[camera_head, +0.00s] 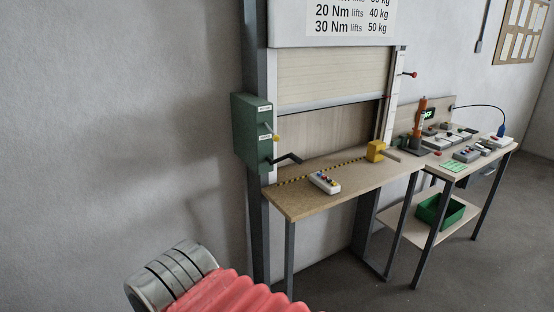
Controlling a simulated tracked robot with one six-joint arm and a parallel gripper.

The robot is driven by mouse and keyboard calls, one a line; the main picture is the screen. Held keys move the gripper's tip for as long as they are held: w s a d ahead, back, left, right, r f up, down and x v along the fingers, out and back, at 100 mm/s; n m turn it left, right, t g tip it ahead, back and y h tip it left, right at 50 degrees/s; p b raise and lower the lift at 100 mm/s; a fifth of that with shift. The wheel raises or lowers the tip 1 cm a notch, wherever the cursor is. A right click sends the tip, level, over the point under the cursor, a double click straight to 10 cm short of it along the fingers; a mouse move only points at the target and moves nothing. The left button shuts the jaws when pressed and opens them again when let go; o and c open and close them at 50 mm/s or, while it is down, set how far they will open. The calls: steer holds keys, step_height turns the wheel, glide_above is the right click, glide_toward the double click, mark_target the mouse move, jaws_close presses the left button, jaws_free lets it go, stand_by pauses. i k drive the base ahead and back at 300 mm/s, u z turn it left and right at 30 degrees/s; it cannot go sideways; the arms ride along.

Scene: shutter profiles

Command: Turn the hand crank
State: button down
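A dark hand crank (287,159) sticks out to the right from the lower part of a green box (244,132). The box is fixed to the left post of a shutter frame and has small white labels. A yellow-tipped lever (274,137) sits on the box above the crank. The roller shutter (325,78) is partly down, with its lower edge well above the bench. My gripper is not in view; only part of my arm, with a red bellows and a grey ribbed end, shows at the bottom, well apart from the crank.
A wooden bench (310,206) below the shutter holds a white button box (324,182) and a yellow block (376,150). A side table at right carries several devices, with a green crate (440,211) on its lower shelf.

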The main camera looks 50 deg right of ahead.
mark_target(291, 155)
steer(key=z, duration=0.05)
steer(key=i, duration=0.95)
steer(key=u, duration=0.05)
